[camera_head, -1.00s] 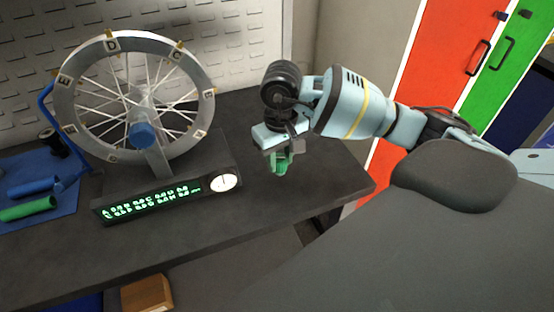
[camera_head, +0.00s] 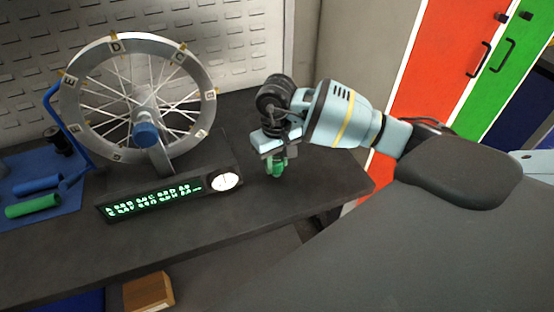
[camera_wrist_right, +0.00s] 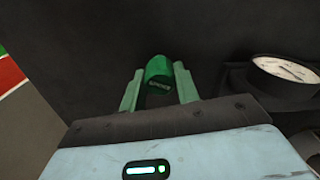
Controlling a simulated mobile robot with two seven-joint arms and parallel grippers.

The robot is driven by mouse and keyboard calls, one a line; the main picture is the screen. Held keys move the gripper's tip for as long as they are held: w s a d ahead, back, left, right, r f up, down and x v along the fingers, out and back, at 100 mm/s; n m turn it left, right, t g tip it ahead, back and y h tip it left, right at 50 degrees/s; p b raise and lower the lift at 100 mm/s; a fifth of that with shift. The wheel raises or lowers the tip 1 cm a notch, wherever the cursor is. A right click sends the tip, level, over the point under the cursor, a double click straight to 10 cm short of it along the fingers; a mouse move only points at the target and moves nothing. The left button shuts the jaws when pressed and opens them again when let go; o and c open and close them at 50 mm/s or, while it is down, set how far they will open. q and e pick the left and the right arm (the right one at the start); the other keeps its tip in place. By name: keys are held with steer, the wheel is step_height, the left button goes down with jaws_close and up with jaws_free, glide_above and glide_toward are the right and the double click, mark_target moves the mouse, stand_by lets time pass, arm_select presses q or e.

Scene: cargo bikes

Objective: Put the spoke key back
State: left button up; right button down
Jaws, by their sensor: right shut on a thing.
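My right gripper (camera_head: 276,165) is shut on a green spoke key (camera_wrist_right: 158,70), above the dark bench to the right of the truing stand. In the wrist view the key's rounded green end shows between the two pale green fingers, with small markings on it. In the head view only a little green shows below the jaws. A blue mat (camera_head: 70,205) lies at the far left of the bench. A green-handled tool (camera_head: 32,206) and a blue-handled tool (camera_head: 37,185) lie on it. My left gripper is out of view.
The spoked wheel (camera_head: 196,72) stands in its stand at the bench's left. A base with a lit green display (camera_head: 150,201) and a white dial (camera_head: 224,181) is in front. The bench (camera_head: 320,180) near the gripper is clear. A wooden block (camera_head: 148,292) sits below.

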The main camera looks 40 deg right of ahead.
mark_target(277, 161)
steer(key=shift+f, duration=0.1)
steer(key=shift+f, duration=0.15)
steer(key=c, duration=1)
jaws_free()
steer(key=shift+c, duration=0.2)
steer(key=shift+r, duration=0.8)
step_height(277, 161, up, 11)
steer(key=shift+f, duration=0.15)
